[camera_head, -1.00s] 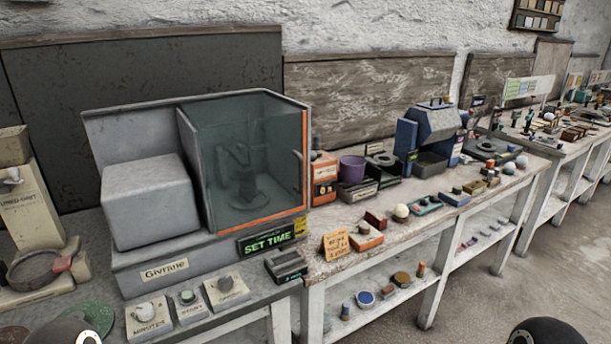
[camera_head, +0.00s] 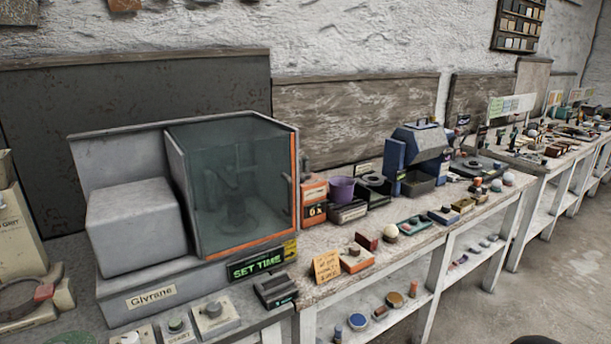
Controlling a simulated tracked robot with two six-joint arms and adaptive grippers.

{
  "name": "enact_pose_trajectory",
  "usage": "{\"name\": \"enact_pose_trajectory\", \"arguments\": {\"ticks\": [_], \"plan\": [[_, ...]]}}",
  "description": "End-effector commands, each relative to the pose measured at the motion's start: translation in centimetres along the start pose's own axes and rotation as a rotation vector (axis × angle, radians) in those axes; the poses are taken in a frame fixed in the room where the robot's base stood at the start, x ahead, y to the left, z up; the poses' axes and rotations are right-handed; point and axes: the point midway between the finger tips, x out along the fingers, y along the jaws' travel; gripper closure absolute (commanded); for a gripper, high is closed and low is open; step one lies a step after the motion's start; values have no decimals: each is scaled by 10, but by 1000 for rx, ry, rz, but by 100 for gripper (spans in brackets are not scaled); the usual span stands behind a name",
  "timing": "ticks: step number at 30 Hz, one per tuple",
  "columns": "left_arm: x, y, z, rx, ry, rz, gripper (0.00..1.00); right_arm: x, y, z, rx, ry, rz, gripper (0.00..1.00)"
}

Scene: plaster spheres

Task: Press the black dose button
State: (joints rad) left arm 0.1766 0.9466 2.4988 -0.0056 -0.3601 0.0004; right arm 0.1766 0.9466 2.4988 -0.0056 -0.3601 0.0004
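I cannot pick out a black dose button with certainty; no readable label says dose. A cream dispenser (camera_head: 22,235) whose label ends in "GRIT" stands at the left edge, partly cut off. A small orange device (camera_head: 314,200) with a lit display stands right of the glass-fronted machine. A dark low box (camera_head: 275,290) sits at the front bench edge below the green "SET TIME" display (camera_head: 257,262). Neither of my grippers is in view.
The grey machine (camera_head: 140,230) labelled "Givrane" fills the left bench. Small knob boxes, one a round-knobbed box (camera_head: 214,318), line its front. A purple cup (camera_head: 341,189), a blue-grey machine (camera_head: 418,150) and several small blocks crowd the right bench.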

Motion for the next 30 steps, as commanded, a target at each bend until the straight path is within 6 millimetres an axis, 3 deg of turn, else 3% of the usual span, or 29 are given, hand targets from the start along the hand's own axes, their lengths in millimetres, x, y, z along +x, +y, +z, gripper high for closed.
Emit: {"name": "enact_pose_trajectory", "arguments": {"ticks": [1,12,30], "plan": [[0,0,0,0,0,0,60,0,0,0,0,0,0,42],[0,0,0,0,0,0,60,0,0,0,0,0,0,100],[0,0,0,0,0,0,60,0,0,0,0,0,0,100]]}}
